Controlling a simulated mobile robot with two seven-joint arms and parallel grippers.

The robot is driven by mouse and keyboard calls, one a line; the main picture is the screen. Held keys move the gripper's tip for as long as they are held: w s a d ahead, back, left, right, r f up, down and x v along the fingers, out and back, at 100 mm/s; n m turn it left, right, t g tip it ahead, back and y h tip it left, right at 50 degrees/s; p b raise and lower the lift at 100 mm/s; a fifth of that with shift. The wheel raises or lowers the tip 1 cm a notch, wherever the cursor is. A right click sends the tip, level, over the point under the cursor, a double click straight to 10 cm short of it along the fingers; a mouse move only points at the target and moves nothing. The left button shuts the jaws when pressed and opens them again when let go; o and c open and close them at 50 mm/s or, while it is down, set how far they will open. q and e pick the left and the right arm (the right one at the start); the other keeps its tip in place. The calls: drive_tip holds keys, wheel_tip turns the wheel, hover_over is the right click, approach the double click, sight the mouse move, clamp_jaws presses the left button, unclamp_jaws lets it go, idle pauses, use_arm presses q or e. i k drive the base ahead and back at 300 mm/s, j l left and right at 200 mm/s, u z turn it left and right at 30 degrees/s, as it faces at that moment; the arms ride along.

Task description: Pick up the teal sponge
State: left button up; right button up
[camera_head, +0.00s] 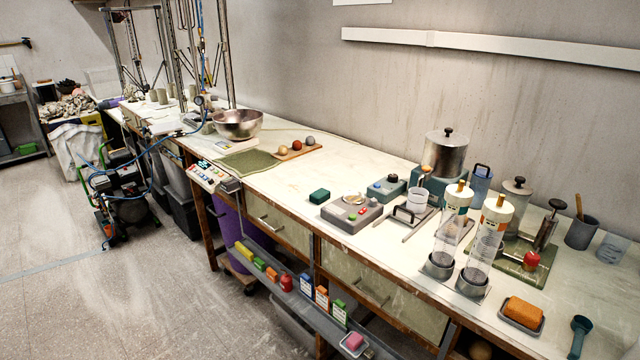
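A small dark teal block, which looks like the teal sponge (320,196), lies flat on the white bench top (285,185) near its front edge. Neither of my grippers shows in the head view, so nothing is seen touching the sponge.
Right of the device stand a metal pot (444,152), two clear cylinders with orange-topped caps, and an orange sponge (524,312) in a dish. A green mat (248,163) and a metal bowl (237,123) lie left. A lower shelf (325,325) with small items juts out in front.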

sight(321, 195)
drive_tip(key=i+j+z, duration=0.15)
drive_tip(key=j, duration=0.2)
drive_tip(key=i+j+z, duration=0.1)
drive_tip(key=i+j, duration=0.15)
drive_tip(key=j, duration=0.15)
drive_tip(key=i+j+z, duration=0.15)
drive_tip(key=j, duration=0.25)
drive_tip(key=i+j+z, duration=0.15)
drive_tip(key=j, duration=0.25)
drive_tip(key=i+j+z, duration=0.15)
drive_tip(key=j, duration=0.25)
drive_tip(key=i+j+z, duration=0.1)
drive_tip(key=j, duration=0.35)
drive_tip(key=i+j+z, duration=0.15)
drive_tip(key=j, duration=0.3)
